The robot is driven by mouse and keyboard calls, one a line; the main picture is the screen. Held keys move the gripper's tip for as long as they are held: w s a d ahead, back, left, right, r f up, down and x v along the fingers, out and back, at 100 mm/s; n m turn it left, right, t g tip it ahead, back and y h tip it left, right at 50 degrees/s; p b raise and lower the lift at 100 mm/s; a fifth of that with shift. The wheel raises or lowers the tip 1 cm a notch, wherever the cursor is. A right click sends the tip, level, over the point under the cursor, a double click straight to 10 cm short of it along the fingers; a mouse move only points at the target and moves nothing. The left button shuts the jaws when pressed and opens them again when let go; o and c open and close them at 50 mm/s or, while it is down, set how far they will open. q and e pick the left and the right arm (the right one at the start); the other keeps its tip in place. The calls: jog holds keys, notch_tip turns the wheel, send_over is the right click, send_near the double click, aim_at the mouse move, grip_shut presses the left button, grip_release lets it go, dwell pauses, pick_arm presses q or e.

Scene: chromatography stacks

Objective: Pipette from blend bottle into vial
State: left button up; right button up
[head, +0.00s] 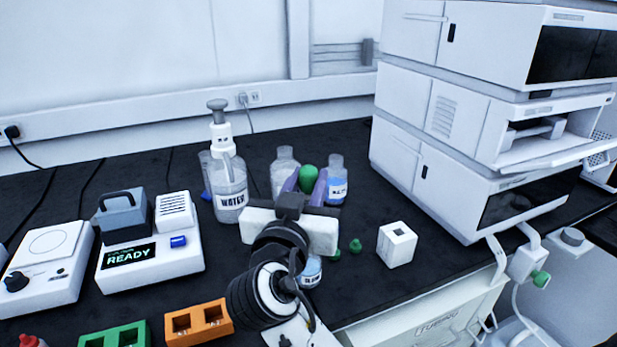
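My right gripper (306,184) has purple fingers on both sides of a rounded green bulb (308,177), seemingly the top of a pipette. The fingers appear closed against the bulb; anything below it is hidden by the gripper body. A small bottle with a blue-and-white label (311,271) stands just in front of the wrist, partly covered by it; it may be the blend bottle, but its label is not fully readable. A white block (398,245) with a square hole in its top stands to the right; I cannot make out a vial in it. My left gripper is out of view.
A WATER dispenser bottle (229,190), a clear bottle (284,168) and a blue-liquid bottle (337,182) stand behind. Green caps (355,245) lie near the block. READY device (150,260), orange rack (199,322) and green rack (115,337) are left. Stacked instruments (450,185) bound the right.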

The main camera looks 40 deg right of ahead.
jog(key=shift+a+f+b, duration=0.1)
jog(key=shift+b, duration=0.25)
dwell(0.7)
jog(key=shift+c, duration=0.4)
grip_shut()
dwell(0.7)
